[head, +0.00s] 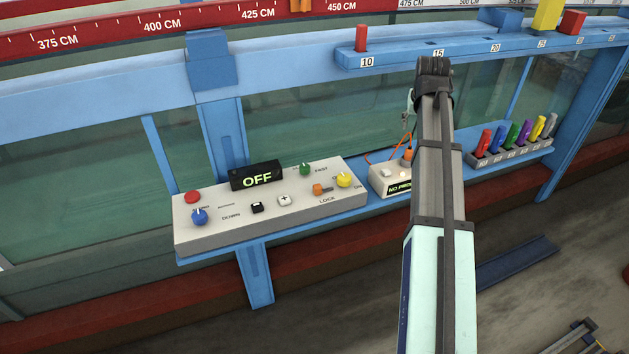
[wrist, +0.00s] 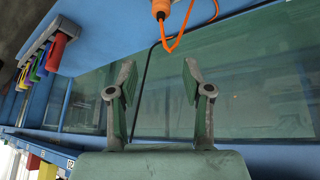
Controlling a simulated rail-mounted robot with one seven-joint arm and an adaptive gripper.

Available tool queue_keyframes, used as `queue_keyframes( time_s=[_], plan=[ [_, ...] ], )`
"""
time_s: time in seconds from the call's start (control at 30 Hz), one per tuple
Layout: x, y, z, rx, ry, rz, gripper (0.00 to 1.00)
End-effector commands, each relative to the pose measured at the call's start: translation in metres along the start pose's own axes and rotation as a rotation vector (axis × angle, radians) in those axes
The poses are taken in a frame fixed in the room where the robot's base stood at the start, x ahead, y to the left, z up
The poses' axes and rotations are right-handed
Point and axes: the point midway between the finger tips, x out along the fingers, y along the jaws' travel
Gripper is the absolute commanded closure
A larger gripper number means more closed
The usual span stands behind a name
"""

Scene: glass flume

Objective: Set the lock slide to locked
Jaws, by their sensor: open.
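The lock slide (head: 318,189) is a small orange knob on the grey control panel (head: 290,222), above the printed word LOCK. It sits at the left end of a short dark slot. The slide does not show in the wrist view. My gripper (wrist: 158,82) is open and empty in the wrist view, its two fingers apart in front of the glass. In the head view my arm rises to the right of the panel and hides most of the gripper, which is apart from the slide.
The panel also carries a red button (head: 192,197), a blue knob (head: 199,217), an OFF display (head: 257,176), a green knob (head: 305,169) and a yellow knob (head: 344,180). A small box (head: 390,181) with an orange cord stands right of it. Several coloured handles (head: 511,140) stand farther right.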

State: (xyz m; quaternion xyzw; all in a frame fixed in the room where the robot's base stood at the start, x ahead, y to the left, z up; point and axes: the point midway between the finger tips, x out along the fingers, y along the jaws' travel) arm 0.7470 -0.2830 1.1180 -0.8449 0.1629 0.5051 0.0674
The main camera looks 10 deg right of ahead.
Motion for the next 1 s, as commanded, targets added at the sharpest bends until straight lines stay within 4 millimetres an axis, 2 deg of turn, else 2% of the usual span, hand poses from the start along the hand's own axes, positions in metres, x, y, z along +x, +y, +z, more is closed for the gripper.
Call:
queue_keyframes(
  time_s=[0.03, 0.2, 0.3, 0.4, 0.53, 0.67, 0.87, 1.0],
  plan=[
    [-0.011, -0.033, 0.004, -0.048, -0.043, -0.025, 0.5],
    [-0.046, -0.134, 0.038, -0.227, -0.223, -0.102, 0.5],
    [-0.07, -0.18, 0.062, -0.325, -0.318, -0.135, 0.5],
    [-0.09, -0.213, 0.081, -0.404, -0.393, -0.157, 0.5],
    [-0.107, -0.238, 0.099, -0.468, -0.454, -0.173, 0.5],
    [-0.111, -0.245, 0.107, -0.491, -0.478, -0.178, 0.5],
    [-0.096, -0.246, 0.117, -0.492, -0.482, -0.178, 0.5],
    [-0.076, -0.247, 0.128, -0.491, -0.482, -0.178, 0.5]
  ],
)
